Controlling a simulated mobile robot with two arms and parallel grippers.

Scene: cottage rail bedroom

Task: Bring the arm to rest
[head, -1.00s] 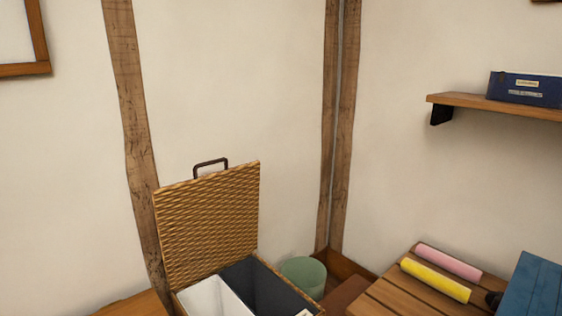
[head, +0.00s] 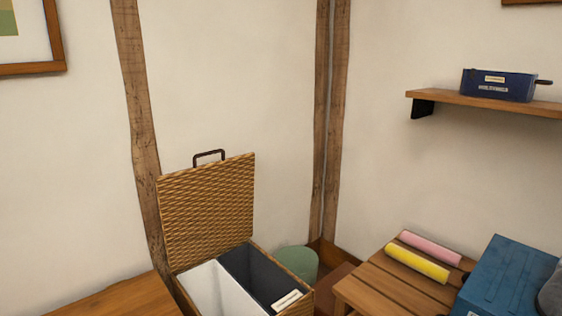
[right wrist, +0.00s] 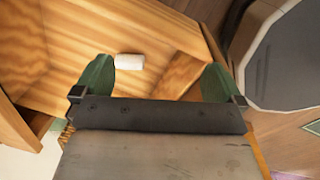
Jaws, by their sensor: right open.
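My right gripper (right wrist: 158,82) shows in the right wrist view with its two green fingers spread wide apart. Nothing is between the fingers. Beyond them is a wooden surface with a small white block-like item (right wrist: 129,61) on it. I cannot tell how far away it is. Neither gripper shows in the head view, and my left gripper is in no frame.
A wicker hamper (head: 210,212) stands open with a white and a dark compartment. A green bin (head: 298,262) is beside it. A slatted wooden bench (head: 395,290) holds a pink roll (head: 430,248), a yellow roll (head: 417,264) and a blue box (head: 505,280). A shelf (head: 440,99) bears a dark blue box (head: 497,85).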

